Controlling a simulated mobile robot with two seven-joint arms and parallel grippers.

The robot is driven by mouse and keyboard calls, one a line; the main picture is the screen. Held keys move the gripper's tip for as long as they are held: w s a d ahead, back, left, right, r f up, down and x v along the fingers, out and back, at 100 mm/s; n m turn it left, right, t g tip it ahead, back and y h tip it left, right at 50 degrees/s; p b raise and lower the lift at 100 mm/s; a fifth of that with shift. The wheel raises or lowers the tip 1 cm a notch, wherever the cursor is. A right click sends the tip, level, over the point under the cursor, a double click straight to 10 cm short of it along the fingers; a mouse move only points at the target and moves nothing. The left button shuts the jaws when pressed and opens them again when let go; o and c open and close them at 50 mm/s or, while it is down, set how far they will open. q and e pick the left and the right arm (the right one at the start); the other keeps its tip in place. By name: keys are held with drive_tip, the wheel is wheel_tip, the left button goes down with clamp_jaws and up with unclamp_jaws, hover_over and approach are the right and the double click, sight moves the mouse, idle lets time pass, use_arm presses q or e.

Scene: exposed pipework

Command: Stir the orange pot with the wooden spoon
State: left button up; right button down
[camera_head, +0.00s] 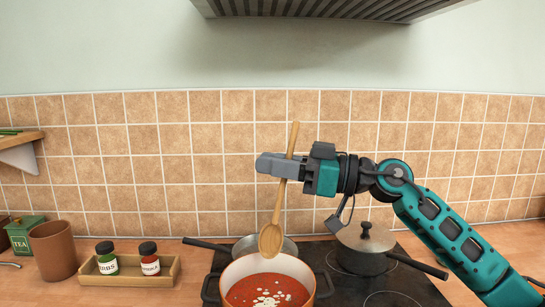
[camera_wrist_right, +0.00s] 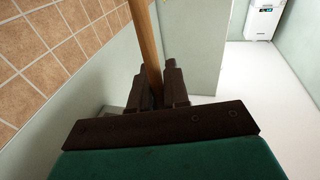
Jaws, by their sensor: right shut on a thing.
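The orange pot (camera_head: 237,269) stands on the hob at the front, with red sauce and pale bits inside. The wooden spoon (camera_head: 276,215) is held close to upright, with its bowl low, just above the pot's back rim. In the head view I cannot tell whether the bowl overlaps the pot's opening or only hides its rim. My right gripper (camera_head: 278,166) is shut on the spoon's handle. The handle (camera_wrist_right: 147,45) also shows between the fingers in the right wrist view (camera_wrist_right: 157,90). My left gripper is not in view.
A frying pan (camera_head: 250,246) sits behind the pot, and a lidded dark saucepan (camera_head: 362,262) stands to the right. A wooden tray (camera_head: 110,281) with two spice jars and a brown canister (camera_head: 53,251) stand left. An extractor hood (camera_head: 330,9) hangs above. The tiled wall is behind.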

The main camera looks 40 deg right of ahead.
sight(277, 236)
drive_tip(key=shift+s+d+f, duration=0.1)
drive_tip(key=shift+s+f, duration=0.05)
drive_tip(key=shift+f, duration=0.25)
drive_tip(key=shift+s+f+b, duration=0.15)
drive_tip(key=shift+f+b, duration=0.2)
drive_tip(key=shift+f, duration=0.05)
drive_tip(key=b, duration=0.1)
drive_tip(key=f+b, duration=0.2)
drive_tip(key=shift+s+d+f, duration=0.1)
drive_tip(key=shift+s+d, duration=0.2)
drive_tip(key=shift+s, duration=0.1)
drive_tip(key=shift+w+a+f+b, duration=0.15)
drive_tip(key=shift+w+f+b, duration=0.25)
drive_tip(key=shift+f, duration=1.3)
drive_tip(key=shift+w+a+f+b, duration=0.25)
drive_tip(key=shift+f+b, duration=0.25)
drive_tip(key=shift+f, duration=1.2)
drive_tip(key=shift+w+a+f+b, duration=0.1)
drive_tip(key=shift+w+f+b, duration=0.3)
drive_tip(key=shift+f, duration=1.3)
drive_tip(key=shift+s, duration=0.1)
